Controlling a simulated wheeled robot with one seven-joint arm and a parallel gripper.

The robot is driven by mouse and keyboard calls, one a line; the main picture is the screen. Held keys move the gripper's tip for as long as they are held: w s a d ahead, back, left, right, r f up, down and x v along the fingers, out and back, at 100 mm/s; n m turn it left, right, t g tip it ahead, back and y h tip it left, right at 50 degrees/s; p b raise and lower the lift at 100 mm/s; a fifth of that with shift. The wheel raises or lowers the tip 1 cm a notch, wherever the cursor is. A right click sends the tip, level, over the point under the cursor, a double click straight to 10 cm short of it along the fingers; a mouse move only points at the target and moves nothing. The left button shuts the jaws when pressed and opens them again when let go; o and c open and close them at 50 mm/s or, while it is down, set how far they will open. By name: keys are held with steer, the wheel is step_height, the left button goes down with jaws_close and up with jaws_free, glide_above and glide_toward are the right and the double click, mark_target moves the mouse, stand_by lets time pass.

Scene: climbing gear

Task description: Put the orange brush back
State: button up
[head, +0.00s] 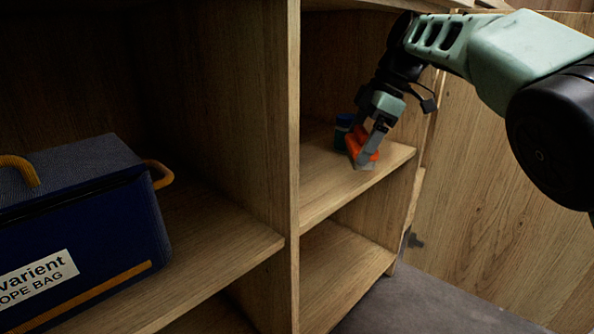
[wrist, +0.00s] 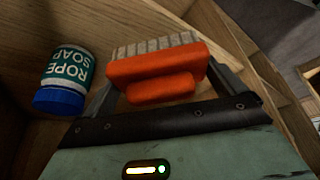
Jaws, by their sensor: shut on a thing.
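The orange brush (wrist: 157,72) with pale bristles is between the two fingers of my gripper (wrist: 170,82) in the wrist view, and the fingers are shut on it. Its bristles point away from the palm. In the head view the brush (head: 357,140) shows at the right cabinet's upper shelf (head: 325,190), partly hidden by my gripper (head: 366,152). It is low over the shelf; I cannot tell whether it touches the board.
A navy rope bag (head: 90,240) sits left of the upright divider (head: 284,120). The shelf's front is clear.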

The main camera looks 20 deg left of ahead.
steer(key=s+a+p, duration=0.1)
steer(key=a, duration=0.2)
steer(key=s+a, duration=0.1)
steer(key=a, duration=0.2)
steer(key=s+a+p, duration=0.1)
steer(key=s+a, duration=0.1)
steer(key=a, duration=0.1)
steer(key=shift+a+r+p, duration=0.25)
steer(key=shift+p, duration=0.1)
steer(key=shift+s+a+f+p, duration=0.1)
steer(key=shift+s+a+p, duration=0.15)
steer(key=shift+a+p, duration=0.35)
steer(key=shift+s+a+f+p, duration=0.1)
steer(key=shift+s+a+p, duration=0.15)
steer(key=shift+a+p, duration=0.3)
step_height(320, 180, down, 4)
steer(key=b, duration=0.4)
steer(key=shift+r, duration=0.15)
